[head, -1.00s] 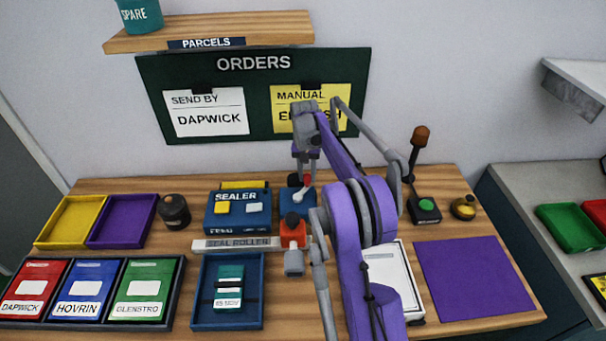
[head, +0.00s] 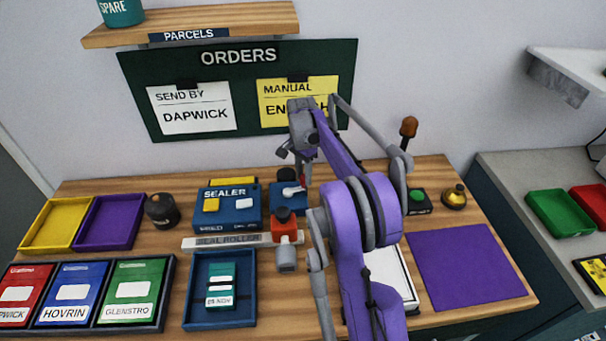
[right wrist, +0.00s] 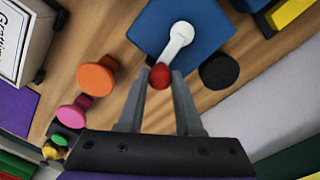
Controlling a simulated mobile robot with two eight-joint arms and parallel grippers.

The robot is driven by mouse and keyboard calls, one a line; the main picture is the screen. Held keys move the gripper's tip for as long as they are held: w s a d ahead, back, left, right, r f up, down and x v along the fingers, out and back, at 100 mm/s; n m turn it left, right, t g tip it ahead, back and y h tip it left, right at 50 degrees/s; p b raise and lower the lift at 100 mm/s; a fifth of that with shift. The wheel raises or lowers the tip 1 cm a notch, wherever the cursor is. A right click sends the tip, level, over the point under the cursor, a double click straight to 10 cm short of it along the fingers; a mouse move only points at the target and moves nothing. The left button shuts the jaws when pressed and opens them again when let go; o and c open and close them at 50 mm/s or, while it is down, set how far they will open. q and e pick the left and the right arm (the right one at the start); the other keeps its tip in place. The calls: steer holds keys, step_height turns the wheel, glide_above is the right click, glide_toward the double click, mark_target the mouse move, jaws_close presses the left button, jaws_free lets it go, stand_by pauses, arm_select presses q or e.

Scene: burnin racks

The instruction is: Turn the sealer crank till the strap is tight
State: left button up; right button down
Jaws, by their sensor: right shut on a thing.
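The sealer (head: 228,207) is a blue box at the back middle of the bench. Beside it on the right is a blue crank housing (right wrist: 150,25) with a white crank arm (head: 290,191), which also shows in the right wrist view (right wrist: 178,40). The crank's red knob (right wrist: 160,78) sits between the fingertips of my right gripper (right wrist: 159,74), which is shut on it. A teal parcel (head: 221,286) lies in the blue tray (head: 190,310). I cannot make out the strap's tension. My left gripper is not in view.
Orange (right wrist: 97,78) and pink (right wrist: 76,110) round-topped things stand near my gripper. A purple mat (head: 470,265) lies clear at right.

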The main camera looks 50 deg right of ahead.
steer(key=shift+s, duration=0.1)
stand_by(0.4)
steer(key=c, duration=0.6)
jaws_free()
steer(key=r, duration=1.1)
steer(key=shift+w+p, duration=0.25)
steer(key=shift+p, duration=0.1)
steer(key=shift+a, duration=0.15)
